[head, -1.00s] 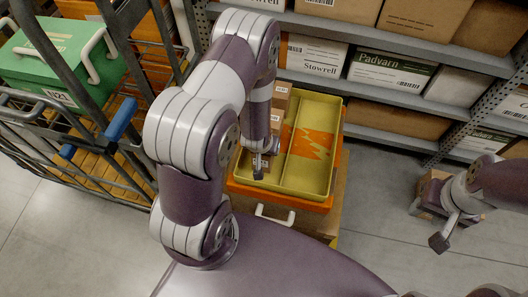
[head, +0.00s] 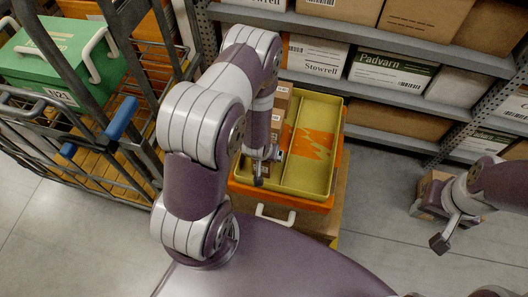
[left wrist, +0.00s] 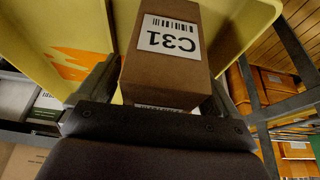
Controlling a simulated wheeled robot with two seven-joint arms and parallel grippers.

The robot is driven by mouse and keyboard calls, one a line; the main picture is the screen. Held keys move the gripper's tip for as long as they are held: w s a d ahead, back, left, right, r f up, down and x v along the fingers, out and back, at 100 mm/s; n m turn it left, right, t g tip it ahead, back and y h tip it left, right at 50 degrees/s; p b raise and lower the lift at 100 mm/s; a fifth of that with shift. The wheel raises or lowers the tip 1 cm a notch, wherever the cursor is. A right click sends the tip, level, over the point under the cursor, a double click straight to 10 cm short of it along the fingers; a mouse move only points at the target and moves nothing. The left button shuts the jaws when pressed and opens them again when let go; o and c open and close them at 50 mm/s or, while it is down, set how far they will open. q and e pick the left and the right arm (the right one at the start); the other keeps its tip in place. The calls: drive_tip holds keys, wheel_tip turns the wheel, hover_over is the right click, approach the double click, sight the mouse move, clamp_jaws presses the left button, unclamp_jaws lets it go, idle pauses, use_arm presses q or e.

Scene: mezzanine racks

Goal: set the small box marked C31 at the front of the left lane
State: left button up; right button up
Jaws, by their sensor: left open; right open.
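The small brown box marked C31 (left wrist: 160,82) fills the middle of the left wrist view, its white label upside down there. It stands between the fingers of my left gripper (head: 262,172), which is open around it. In the head view this gripper is low in the front part of the left lane of the yellow tray (head: 331,150) and hides most of the box. Other small brown boxes (head: 279,104) stand behind it in that lane. The right lane (head: 305,170) holds no boxes and has an orange patch. My right gripper (head: 458,228) is open and empty, away to the right.
A wheeled cage cart (head: 95,135) with a green case (head: 58,62) stands on the left. Shelves with cartons (head: 388,72) rise behind the tray. A small carton (head: 432,190) is near my right arm. The grey floor (head: 400,260) is clear at the lower right.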

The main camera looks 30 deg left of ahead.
use_arm(q)
drive_tip(key=shift+r, duration=0.4)
drive_tip(key=s+d+r+m+g, duration=0.1)
drive_tip(key=s+r, duration=0.2)
drive_tip(key=r, duration=0.5)
drive_tip(key=s+d+r+m+g+p, duration=0.1)
drive_tip(key=s+d+r, duration=0.1)
drive_tip(key=r, duration=0.7)
drive_tip(key=s+d+r+g+h, duration=0.1)
drive_tip(key=s+r, duration=0.3)
drive_tip(key=r, duration=0.5)
drive_tip(key=shift+d+m+p, duration=0.3)
drive_tip(key=shift+d+m, duration=0.1)
drive_tip(key=shift+d, duration=0.25)
